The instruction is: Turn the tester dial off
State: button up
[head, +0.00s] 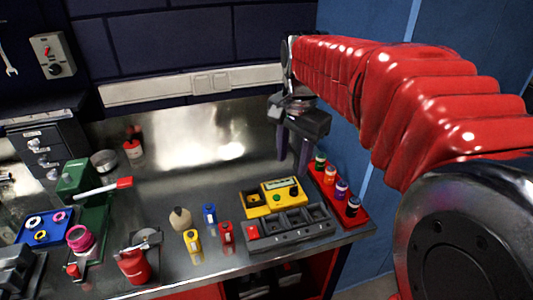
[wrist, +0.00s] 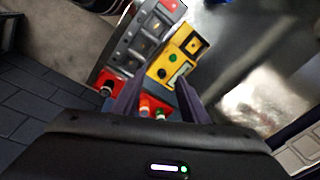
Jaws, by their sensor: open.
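The yellow tester (head: 280,187) stands at the right part of the metal bench, behind a grey tray. It has a green button and a dark round knob, seemingly the dial (head: 293,191), at its right end. In the wrist view the tester (wrist: 184,52) lies just beyond my fingertips, with the dark dial (wrist: 161,73) at its near end. Which way the dial points is too small to tell. My gripper (head: 293,165) hangs above and behind the tester, fingers down, apart and empty. In the wrist view my gripper (wrist: 158,82) shows both fingers, with nothing between them held.
A red rack (head: 333,190) with several coloured-capped bottles stands close right of the tester. The grey compartment tray (head: 290,230) is in front. Yellow, blue and red small bottles stand left. A wall switch box (head: 53,56) hangs far left. The bench middle (head: 200,150) is clear.

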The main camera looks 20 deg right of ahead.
aim_at(294, 187)
jog(key=w+d+f+m+g, duration=0.1)
jog(key=w+d+m, duration=0.3)
jog(key=w, duration=0.1)
jog(key=shift+w+f, duration=0.35)
jog(key=shift+w, duration=0.05)
jog(key=shift+f, duration=0.15)
notch_tip(294, 187, down, 14)
jog(key=shift+r, duration=0.25)
jog(key=shift+c, duration=0.2)
grip_shut()
dwell(0.5)
